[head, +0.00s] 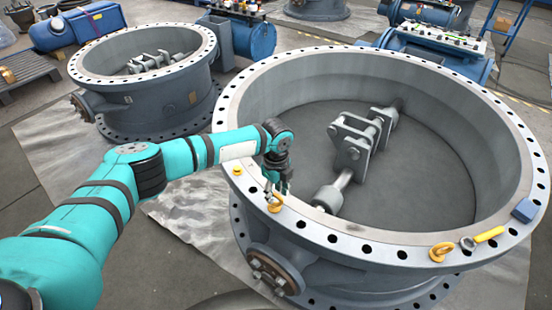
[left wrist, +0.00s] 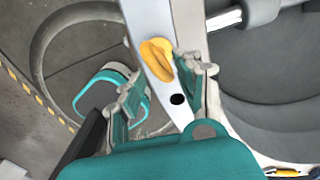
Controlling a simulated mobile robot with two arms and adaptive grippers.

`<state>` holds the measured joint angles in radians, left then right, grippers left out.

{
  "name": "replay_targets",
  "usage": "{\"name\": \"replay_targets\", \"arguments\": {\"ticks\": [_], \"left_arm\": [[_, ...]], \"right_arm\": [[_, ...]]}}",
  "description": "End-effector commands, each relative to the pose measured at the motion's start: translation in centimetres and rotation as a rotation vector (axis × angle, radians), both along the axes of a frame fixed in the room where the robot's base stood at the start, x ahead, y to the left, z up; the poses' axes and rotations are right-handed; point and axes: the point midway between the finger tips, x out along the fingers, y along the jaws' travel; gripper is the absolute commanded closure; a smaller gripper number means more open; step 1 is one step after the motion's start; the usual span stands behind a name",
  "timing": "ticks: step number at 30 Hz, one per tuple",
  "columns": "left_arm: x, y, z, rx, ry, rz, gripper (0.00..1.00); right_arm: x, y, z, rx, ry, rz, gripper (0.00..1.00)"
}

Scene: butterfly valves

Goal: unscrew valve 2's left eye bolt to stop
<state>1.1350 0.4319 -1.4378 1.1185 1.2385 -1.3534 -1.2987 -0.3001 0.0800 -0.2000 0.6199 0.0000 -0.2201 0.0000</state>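The large grey near valve (head: 420,245) has a yellow eye bolt (head: 275,203) on the left front of its flange. A second yellow eye bolt (head: 441,251) is farther right on the same rim. My left gripper (head: 277,187) points down right at the left eye bolt. In the left wrist view, the left gripper's fingers (left wrist: 160,76) are apart, with the yellow eye bolt (left wrist: 157,58) at the gap between their tips. The fingers do not look closed on it; whether one touches it I cannot tell. My right gripper is not in view.
A yellow-handled tool (head: 485,236) and a blue block (head: 525,209) lie on the rim at right. A small yellow piece (head: 237,171) sits on the rim, left of the gripper. The valve's disc bracket (head: 352,148) rises inside the bore. Another valve (head: 150,112) stands behind, left.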

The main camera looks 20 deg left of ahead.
Motion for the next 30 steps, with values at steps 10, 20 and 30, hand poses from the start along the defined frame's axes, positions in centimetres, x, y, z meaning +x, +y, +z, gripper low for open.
{"name": "replay_targets", "arguments": {"ticks": [10,20,30], "left_arm": [[0.1,0.0,7.3,0.000,-0.004,0.003,0.64],[0.1,0.0,13.3,0.000,-0.004,0.004,0.64],[0.1,0.0,15.5,0.001,-0.002,0.005,0.64]], "right_arm": [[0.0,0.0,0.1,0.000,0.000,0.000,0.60],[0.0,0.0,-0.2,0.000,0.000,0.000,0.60],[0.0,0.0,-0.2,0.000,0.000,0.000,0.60]]}}
